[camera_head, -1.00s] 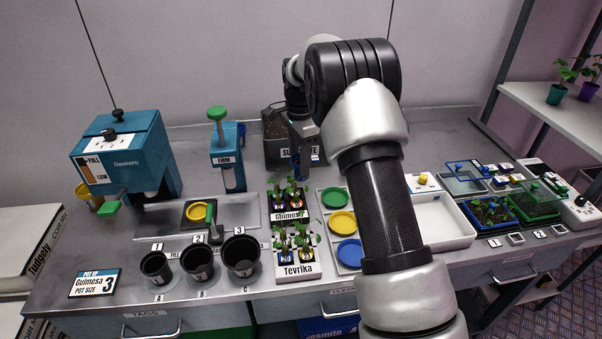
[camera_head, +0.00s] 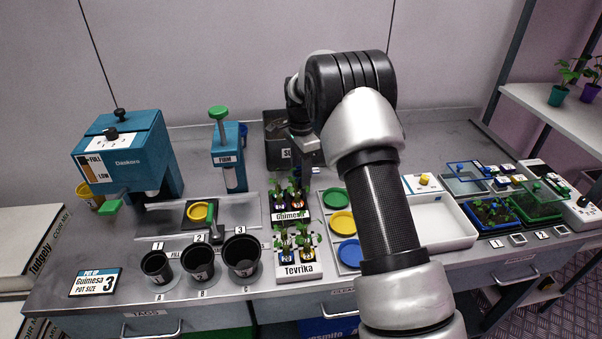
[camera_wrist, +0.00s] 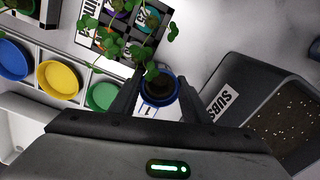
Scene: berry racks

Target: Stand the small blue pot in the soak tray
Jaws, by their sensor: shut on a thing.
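In the wrist view my gripper (camera_wrist: 158,98) is shut on the small blue pot (camera_wrist: 174,100), a finger on each side. The pot looks upright from above and holds dark soil; a green leaf overlaps its rim, and I cannot tell which plant it belongs to. A white label with a 1 shows beside it. In the head view my gripper (camera_head: 306,166) is in front of the dark substrate box, mostly hidden by my arm. The white tray, likely the soak tray (camera_head: 462,238), stands right of my arm and looks empty; my arm covers its left part.
The substrate box (camera_wrist: 222,100) is close beside the pot. Seedling racks marked Guimesa (camera_head: 290,217) and Tevrika (camera_head: 299,270) stand in front. A holder has green (camera_head: 335,198), yellow (camera_head: 342,224) and blue (camera_head: 349,252) discs. Planted trays (camera_head: 490,212) stand right of the white tray.

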